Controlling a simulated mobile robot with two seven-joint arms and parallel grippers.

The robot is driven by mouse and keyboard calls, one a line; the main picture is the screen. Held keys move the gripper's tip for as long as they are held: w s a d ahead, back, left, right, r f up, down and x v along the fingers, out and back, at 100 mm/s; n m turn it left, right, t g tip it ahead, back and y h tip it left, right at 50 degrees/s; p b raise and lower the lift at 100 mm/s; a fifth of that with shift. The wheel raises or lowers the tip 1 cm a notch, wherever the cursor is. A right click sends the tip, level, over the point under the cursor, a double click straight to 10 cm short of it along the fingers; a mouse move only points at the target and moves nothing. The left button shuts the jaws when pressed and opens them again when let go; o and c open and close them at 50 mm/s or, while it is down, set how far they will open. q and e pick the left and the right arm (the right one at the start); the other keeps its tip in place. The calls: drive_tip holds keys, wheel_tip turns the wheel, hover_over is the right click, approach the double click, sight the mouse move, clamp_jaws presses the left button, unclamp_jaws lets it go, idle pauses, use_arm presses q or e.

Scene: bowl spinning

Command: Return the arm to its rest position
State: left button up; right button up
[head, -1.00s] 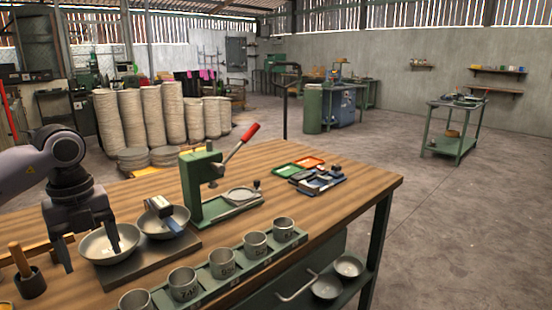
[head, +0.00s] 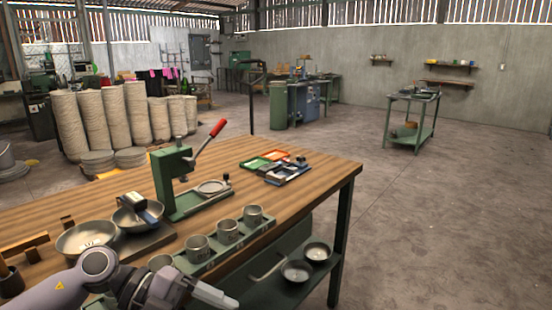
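My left arm comes in low at the left, in front of the workbench. Its gripper (head: 205,295) points right near the bottom edge, outside the bowls and close to the row of metal cups. Its fingers are partly cut off and seen edge-on, so I cannot tell whether they are open; I see nothing held. One metal bowl (head: 80,240) sits on the bench at the left. A second bowl (head: 128,220) beside it has a small dark device with a display (head: 143,206) on it. My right gripper is not in view.
A green lever press (head: 170,180) with a red handle stands on the wooden bench (head: 315,180). Metal cups (head: 228,232) stand in a green rack along the front edge. Two bowls (head: 298,270) sit on a lower shelf. Open floor lies to the right.

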use_arm(q)
drive_tip(key=d+r+n+t+h, duration=0.2)
drive_tip(key=d+n+t+h, duration=0.2)
drive_tip(key=d+h, duration=0.15)
drive_tip(key=a+f+n+t+y, duration=0.9)
drive_tip(key=n+t, duration=0.5)
drive_tip(key=n, duration=0.4)
drive_tip(key=s+a+f+n+g+y, duration=0.3)
drive_tip(key=s+f, duration=0.3)
drive_tip(key=f, duration=0.3)
drive_tip(key=s+a+f+n+g+y+p, duration=0.1)
drive_tip(key=s+a+f+n+g+y, duration=0.1)
drive_tip(key=s+f, duration=0.5)
drive_tip(key=shift+a+f+n+g+y, duration=0.45)
drive_tip(key=shift+f+n+y, duration=0.45)
drive_tip(key=shift+y, duration=0.25)
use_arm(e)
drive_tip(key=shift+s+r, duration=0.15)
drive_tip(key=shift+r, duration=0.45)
use_arm(q)
drive_tip(key=shift+r, duration=0.1)
drive_tip(key=c, duration=0.6)
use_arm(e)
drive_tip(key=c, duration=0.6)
use_arm(q)
drive_tip(key=shift+w+d, duration=0.15)
drive_tip(key=shift+w, duration=0.05)
